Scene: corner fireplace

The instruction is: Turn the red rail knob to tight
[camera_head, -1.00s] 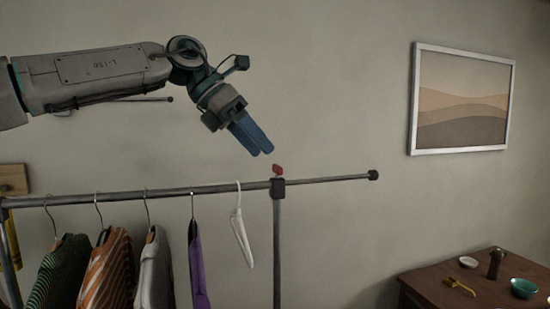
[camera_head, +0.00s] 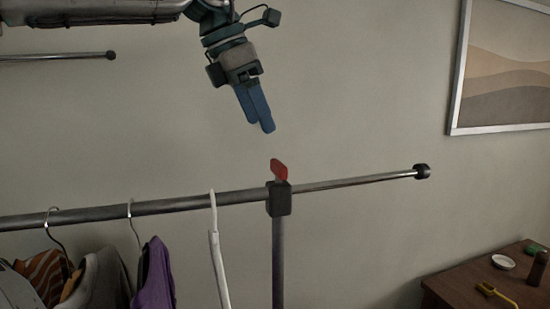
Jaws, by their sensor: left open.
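The red rail knob (camera_head: 278,169) stands on top of a black clamp block (camera_head: 279,199) where the horizontal metal rail (camera_head: 170,206) meets its upright post. My left gripper (camera_head: 262,128) hangs above the knob and slightly to its left, its blue fingers pointing down. The fingers are open by a narrow amount and hold nothing. A clear gap lies between the fingertips and the knob. My right gripper is not in view.
A white hanger (camera_head: 217,262) hangs on the rail just left of the post. Several garments, including a purple one (camera_head: 155,277), hang further left. A brown table (camera_head: 470,290) stands at lower right. A framed picture (camera_head: 502,70) is on the wall.

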